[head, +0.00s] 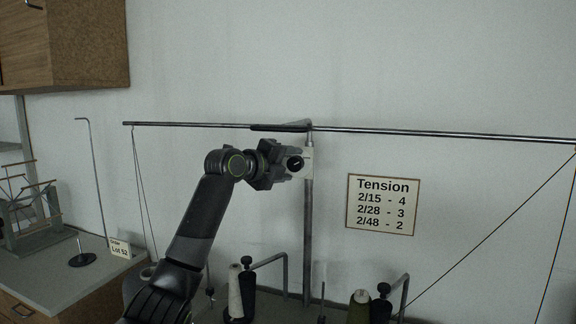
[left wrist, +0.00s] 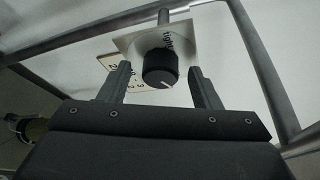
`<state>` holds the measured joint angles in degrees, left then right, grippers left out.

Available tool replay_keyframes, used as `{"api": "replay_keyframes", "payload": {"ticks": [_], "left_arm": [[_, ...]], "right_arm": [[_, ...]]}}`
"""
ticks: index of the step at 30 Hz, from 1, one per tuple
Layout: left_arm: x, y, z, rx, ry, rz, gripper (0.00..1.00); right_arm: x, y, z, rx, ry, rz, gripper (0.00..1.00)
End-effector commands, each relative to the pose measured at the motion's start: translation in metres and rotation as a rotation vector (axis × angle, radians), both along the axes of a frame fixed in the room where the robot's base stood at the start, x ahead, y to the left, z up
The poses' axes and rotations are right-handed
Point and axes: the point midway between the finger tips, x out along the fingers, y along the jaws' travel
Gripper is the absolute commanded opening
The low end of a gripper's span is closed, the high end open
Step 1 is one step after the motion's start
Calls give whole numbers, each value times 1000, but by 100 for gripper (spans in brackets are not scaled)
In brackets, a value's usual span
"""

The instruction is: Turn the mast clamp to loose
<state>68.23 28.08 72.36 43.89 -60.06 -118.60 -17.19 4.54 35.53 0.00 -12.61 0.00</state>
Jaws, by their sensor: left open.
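The mast clamp has a black round knob (left wrist: 161,68) with a white pointer line, set on a pale plate (left wrist: 133,42) with lettering that is partly hidden. In the head view the knob (head: 295,163) sits on the upright mast (head: 308,220), just below the crossbar. My left gripper (head: 284,166) is at the knob in the head view. In the left wrist view its two fingers (left wrist: 160,88) are open, one on each side of the knob, with a visible gap on both sides. My right gripper is in neither view.
A long thin crossbar (head: 430,134) runs across the mast top, with threads hanging from its ends. A tension sign (head: 382,204) is on the wall at right. Thread cones (head: 235,292) stand low by the mast. A side table (head: 60,283) with a thin stand is at left.

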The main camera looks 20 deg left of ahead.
Motion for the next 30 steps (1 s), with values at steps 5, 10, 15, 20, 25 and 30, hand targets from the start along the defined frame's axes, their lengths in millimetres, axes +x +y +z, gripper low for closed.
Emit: {"api": "replay_keyframes", "payload": {"ticks": [5,10,15,20,25,30], "left_arm": [[-3,2,0,0,-1,1,57],[-20,9,1,1,-4,2,57],[-51,22,5,4,-5,2,57],[-85,37,10,5,-4,4,57],[-120,52,17,4,-3,4,57],[-144,61,23,2,-2,3,57]], "right_arm": [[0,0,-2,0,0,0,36],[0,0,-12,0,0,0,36],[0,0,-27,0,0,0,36],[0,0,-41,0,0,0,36],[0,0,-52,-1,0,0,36],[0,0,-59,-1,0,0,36]]}}
